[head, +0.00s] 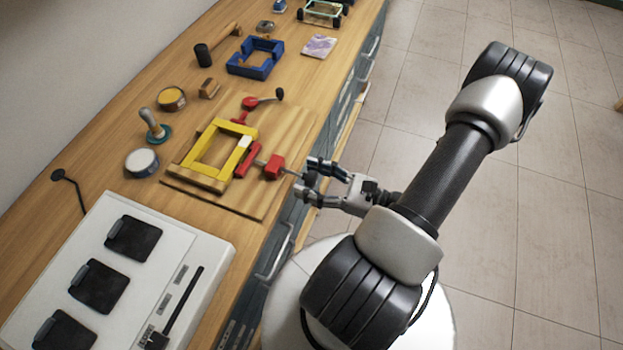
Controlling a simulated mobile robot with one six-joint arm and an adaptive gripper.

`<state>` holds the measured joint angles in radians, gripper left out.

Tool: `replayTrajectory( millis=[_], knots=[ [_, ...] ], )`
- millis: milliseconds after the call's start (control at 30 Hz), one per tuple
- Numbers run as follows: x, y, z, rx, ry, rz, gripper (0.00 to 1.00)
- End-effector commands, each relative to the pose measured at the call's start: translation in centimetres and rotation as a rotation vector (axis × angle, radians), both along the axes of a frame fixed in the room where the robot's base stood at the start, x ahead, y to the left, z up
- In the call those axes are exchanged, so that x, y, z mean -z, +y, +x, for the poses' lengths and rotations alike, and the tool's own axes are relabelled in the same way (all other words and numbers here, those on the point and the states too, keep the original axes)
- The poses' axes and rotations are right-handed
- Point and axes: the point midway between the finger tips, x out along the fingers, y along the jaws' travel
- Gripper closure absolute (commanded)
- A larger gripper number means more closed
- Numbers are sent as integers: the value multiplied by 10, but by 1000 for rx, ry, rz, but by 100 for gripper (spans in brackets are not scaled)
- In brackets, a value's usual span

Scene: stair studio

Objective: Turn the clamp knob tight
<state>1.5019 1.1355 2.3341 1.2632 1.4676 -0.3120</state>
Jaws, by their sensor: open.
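A yellow frame (214,179) lies on a wooden board (237,205) on the bench. A red clamp (274,166) is at its right side, with a thin metal rod running right toward the bench's front edge. A dark piece, apparently the clamp knob (311,179), is at the rod's end. My gripper (311,182) is open, coming from the right, with its fingers around or beside this dark end; I cannot tell whether they touch it. Another red part (250,103) with a black knob (279,94) is at the frame's far side.
A white device with black pads (205,247) fills the near bench. Drawer handles (275,262) project from the bench front. The tiled floor at right is clear.

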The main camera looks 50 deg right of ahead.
Motion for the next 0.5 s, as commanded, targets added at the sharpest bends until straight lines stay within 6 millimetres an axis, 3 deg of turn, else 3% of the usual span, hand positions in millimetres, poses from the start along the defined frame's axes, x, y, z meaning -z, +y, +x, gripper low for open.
replayTrajectory(
  millis=[267, 500],
  knots=[
    [0, 0, 1, 1, 0, 0, 45],
    [0, 0, 1, 0, 0, 0, 61]
  ],
)
